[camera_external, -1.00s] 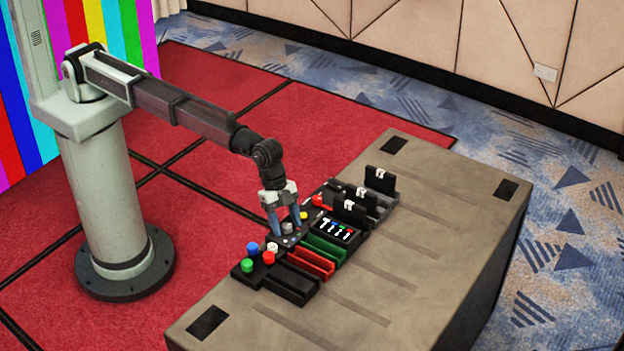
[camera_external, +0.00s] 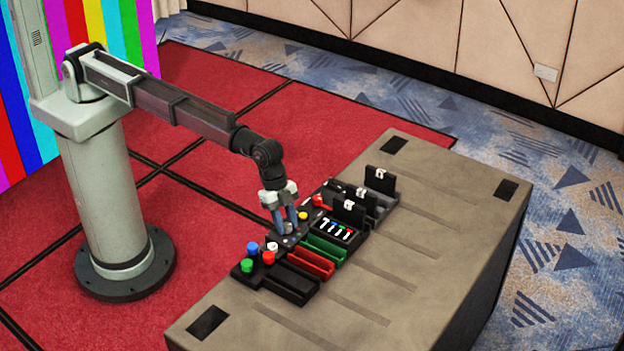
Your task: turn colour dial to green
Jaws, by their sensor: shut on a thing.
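A black dial panel (camera_external: 289,241) sits on the table among the control blocks. My gripper (camera_external: 287,229) points down at it and is shut on the small grey colour dial, mostly hidden between the fingers. A yellow spot (camera_external: 303,216) shows just right of the fingers. The dial's pointer and its present colour setting are too small and too covered to tell.
Blue (camera_external: 253,247), red (camera_external: 268,257), white (camera_external: 272,246) and green (camera_external: 247,265) knobs stand left of my gripper. The table's (camera_external: 430,260) right side is clear.

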